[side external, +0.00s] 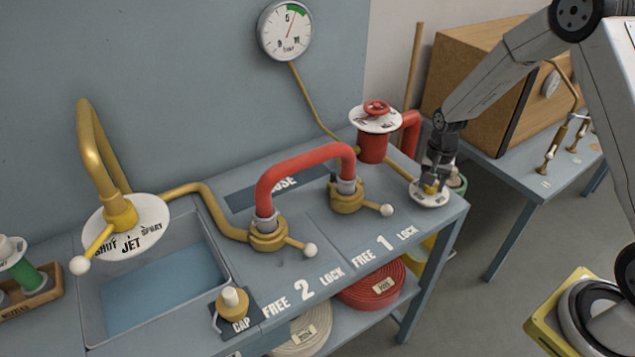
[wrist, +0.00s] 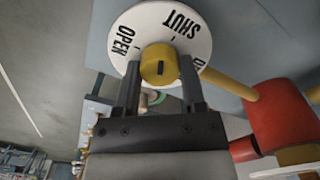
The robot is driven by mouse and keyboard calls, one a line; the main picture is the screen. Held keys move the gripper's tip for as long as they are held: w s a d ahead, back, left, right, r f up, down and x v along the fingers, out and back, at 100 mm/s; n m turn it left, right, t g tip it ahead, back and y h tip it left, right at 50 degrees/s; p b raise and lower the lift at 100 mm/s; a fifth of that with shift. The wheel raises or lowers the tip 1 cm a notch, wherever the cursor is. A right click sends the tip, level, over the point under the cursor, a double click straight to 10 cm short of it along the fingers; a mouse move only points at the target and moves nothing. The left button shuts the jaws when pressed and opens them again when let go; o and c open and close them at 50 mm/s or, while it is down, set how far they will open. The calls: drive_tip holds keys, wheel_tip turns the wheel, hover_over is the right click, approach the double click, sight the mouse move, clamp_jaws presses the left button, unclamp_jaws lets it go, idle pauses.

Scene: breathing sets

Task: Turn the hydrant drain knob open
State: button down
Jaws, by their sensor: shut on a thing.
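The drain knob is a small yellow knob (wrist: 150,64) with a short dark mark. It stands on a round white dial (wrist: 190,28) lettered SHUT and OPEN, with a third label partly hidden. In the side view the dial (side external: 421,201) sits at the right end of the blue bench, right of the red hydrant (side external: 373,148). My gripper (side external: 431,184) comes down on the knob from above and hides most of it there. In the wrist view my gripper (wrist: 160,75) has one finger on each side of the knob and is shut on it. Which label the mark faces, I cannot tell.
A red curved hose (side external: 300,160) with two brass couplings stands on the bench to the left. A brass nozzle with a white dial (side external: 150,240) is farther left, over a sink. A wooden cabinet (side external: 480,75) on another table stands behind my arm.

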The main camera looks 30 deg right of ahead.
drive_tip(key=n, duration=0.6)
drive_tip(key=shift+n, duration=0.3)
drive_tip(key=n, duration=0.6)
drive_tip(key=shift+n, duration=0.3)
drive_tip(key=shift+c, duration=0.9)
unclamp_jaws()
drive_tip(key=shift+r, duration=0.1)
drive_tip(key=shift+r, duration=3.85)
drive_tip(key=shift+a, duration=0.1)
